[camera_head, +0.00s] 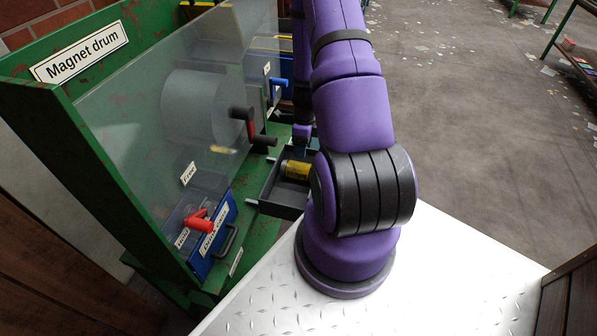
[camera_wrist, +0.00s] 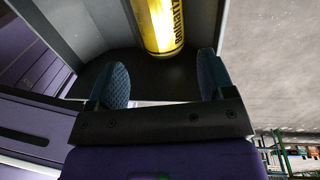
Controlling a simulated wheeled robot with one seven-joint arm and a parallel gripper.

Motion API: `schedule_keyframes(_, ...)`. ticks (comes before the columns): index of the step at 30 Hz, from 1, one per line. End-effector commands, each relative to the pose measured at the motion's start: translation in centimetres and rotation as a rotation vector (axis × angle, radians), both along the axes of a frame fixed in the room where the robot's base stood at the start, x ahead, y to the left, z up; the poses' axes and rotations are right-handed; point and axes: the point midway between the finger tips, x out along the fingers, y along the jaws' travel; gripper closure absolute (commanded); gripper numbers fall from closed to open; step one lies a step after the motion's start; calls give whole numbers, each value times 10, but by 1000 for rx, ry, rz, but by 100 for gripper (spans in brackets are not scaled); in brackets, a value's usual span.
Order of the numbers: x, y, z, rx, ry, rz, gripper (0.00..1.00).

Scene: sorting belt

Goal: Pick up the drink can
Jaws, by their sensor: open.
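The yellow drink can (camera_head: 296,170) lies on its side in a dark open drawer tray (camera_head: 283,208) that juts out from the green machine. My arm hides part of the tray and can in the head view. In the wrist view the yellow can (camera_wrist: 160,24) shows dark lettering and a rounded end, just beyond my fingertips. My gripper (camera_wrist: 164,82) is open, with its two blue textured pads apart and nothing between them. The can lines up with the gap between the pads, nearer the right pad.
The green machine has a "Magnet drum" sign (camera_head: 80,52) and a clear cover over a grey drum (camera_head: 202,112). A blue box (camera_head: 213,240) and a red handle (camera_head: 199,222) are at its lower front. Grey littered floor (camera_head: 470,120) lies open at right.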

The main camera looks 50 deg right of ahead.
Motion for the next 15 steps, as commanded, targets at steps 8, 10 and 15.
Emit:
schedule_keyframes(8,-2,5,-37,2,2,0,25)
schedule_keyframes(10,-3,6,-44,2,2,1,25)
schedule_keyframes(15,-2,7,-52,1,-1,2,25)
